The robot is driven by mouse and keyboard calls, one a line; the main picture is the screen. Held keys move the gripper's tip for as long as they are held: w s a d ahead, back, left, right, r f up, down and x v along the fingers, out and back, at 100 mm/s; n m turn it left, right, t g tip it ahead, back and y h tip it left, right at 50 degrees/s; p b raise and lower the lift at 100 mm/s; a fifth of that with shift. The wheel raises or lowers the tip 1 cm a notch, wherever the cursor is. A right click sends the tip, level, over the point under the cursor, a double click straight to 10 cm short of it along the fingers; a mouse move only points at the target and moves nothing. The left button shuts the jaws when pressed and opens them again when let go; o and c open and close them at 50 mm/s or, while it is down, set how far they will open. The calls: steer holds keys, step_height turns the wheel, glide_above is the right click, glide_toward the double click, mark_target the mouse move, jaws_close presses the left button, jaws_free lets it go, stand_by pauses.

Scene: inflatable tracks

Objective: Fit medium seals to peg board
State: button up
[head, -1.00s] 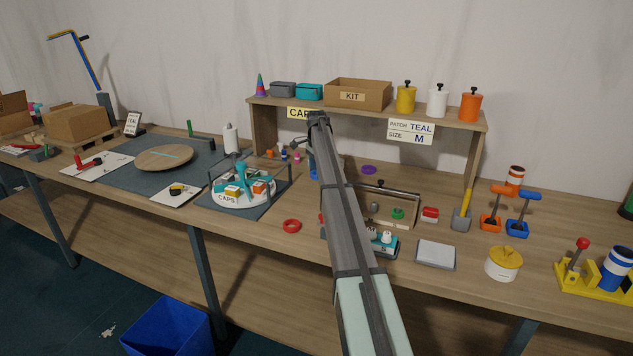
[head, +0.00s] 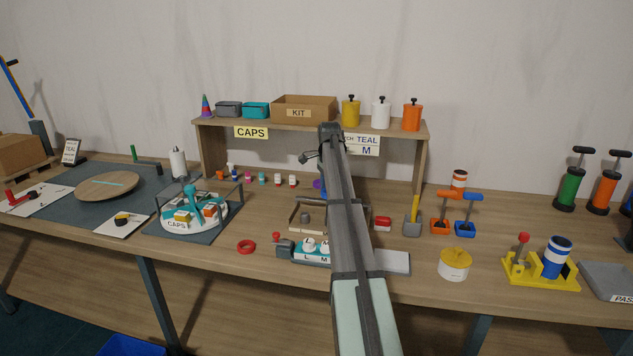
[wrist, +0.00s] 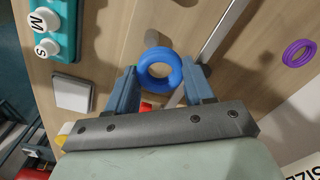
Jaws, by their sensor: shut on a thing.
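In the wrist view my gripper (wrist: 161,76) is shut on a blue ring seal (wrist: 160,84), with one finger on each side of it. The ring is held above the wooden bench. The teal peg board (wrist: 62,30) is at the upper left, apart from the ring, with white pegs marked M and S showing. In the head view the peg board (head: 312,259) shows L and M pegs, its right end hidden by my arm. A purple ring (wrist: 298,53) lies at the right of the wrist view. My arm hides the gripper in the head view.
A grey-white pad (wrist: 73,93) lies near the board.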

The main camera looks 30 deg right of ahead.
steer(key=shift+s+a+f+m, duration=0.15)
steer(key=shift+s+a+m, duration=0.15)
steer(key=shift+s, duration=0.2)
steer(key=shift+f, duration=0.15)
steer(key=shift+f, duration=2.75)
steer(key=shift+f, duration=2.55)
steer(key=o, duration=1.1)
